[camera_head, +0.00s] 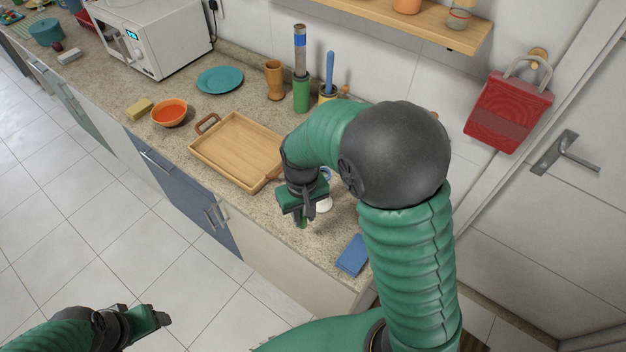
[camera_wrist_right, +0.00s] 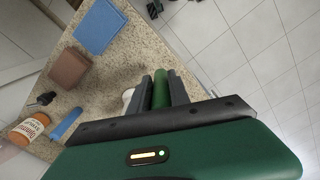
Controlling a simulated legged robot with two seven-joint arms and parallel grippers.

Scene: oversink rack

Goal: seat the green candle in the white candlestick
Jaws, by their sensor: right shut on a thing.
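My right gripper (camera_head: 304,212) points down over the counter's front part, right of the wooden tray. It is shut on the green candle (camera_wrist_right: 160,88), which stands between its two fingers in the right wrist view. Only a small green end of the candle (camera_head: 303,224) shows below the fingers in the head view. The white candlestick (camera_head: 325,204) stands on the counter just right of the gripper, partly hidden by it. In the wrist view a small white part of it (camera_wrist_right: 128,97) shows beside the candle. My left gripper (camera_head: 147,320) is low at the left, away from the counter; its opening is unclear.
The wooden tray (camera_head: 236,150) lies left of my right gripper. A blue cloth-like thing (camera_head: 352,255) lies near the counter's right end. A green holder (camera_head: 301,95) and a wooden cup (camera_head: 274,80) stand behind. A brown block (camera_wrist_right: 70,68) and a jar (camera_wrist_right: 30,128) show in the wrist view.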

